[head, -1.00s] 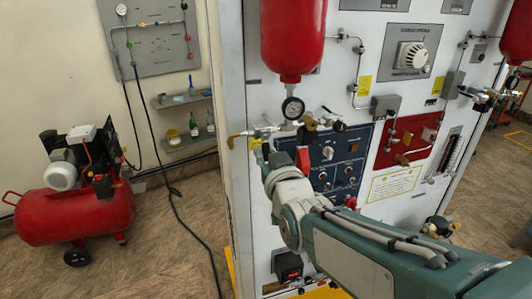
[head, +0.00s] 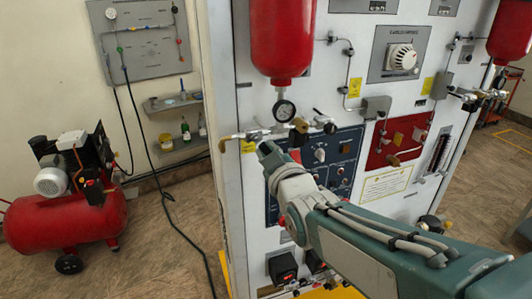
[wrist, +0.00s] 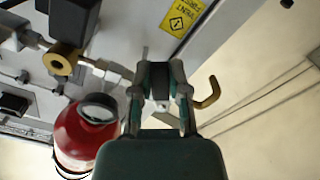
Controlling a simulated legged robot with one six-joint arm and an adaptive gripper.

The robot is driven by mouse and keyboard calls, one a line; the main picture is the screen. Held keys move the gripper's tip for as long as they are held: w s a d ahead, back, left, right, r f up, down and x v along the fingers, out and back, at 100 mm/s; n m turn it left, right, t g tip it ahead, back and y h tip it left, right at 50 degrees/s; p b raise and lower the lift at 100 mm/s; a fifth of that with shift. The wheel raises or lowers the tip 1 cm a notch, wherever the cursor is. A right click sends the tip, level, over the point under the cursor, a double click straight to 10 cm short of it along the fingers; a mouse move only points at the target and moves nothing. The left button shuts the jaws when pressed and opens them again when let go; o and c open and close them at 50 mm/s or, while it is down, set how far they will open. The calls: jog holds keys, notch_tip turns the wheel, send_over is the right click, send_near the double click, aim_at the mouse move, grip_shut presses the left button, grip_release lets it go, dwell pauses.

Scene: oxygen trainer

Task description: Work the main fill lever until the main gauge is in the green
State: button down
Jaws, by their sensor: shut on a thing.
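The main gauge (head: 284,109) is a round dial below the red cylinder (head: 282,40). It also shows in the wrist view (wrist: 98,108); its needle and any green zone are too small to read. My gripper (head: 266,149) is at the brass pipework below the gauge, right of a yellow label. In the wrist view my gripper (wrist: 160,80) has its fingers closed around a small dark part, seemingly the main fill lever (wrist: 160,86), in line with the pipe. The fingers hide most of that part.
A hooked brass pipe end (head: 224,144) sticks out left of my gripper. A brass fitting (wrist: 62,59) and other valves sit close by. The panel with blue (head: 340,160) and red sections lies behind. A red compressor (head: 70,215) stands left on open floor.

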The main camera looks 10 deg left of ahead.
jog(key=shift+r+n, duration=0.1)
jog(key=shift+n, duration=0.2)
jog(key=c, duration=0.6)
grip_release()
jog(key=shift+w, duration=0.1)
jog(key=shift+a, duration=0.15)
jog(key=v, duration=1.2)
jog(key=shift+a, duration=0.1)
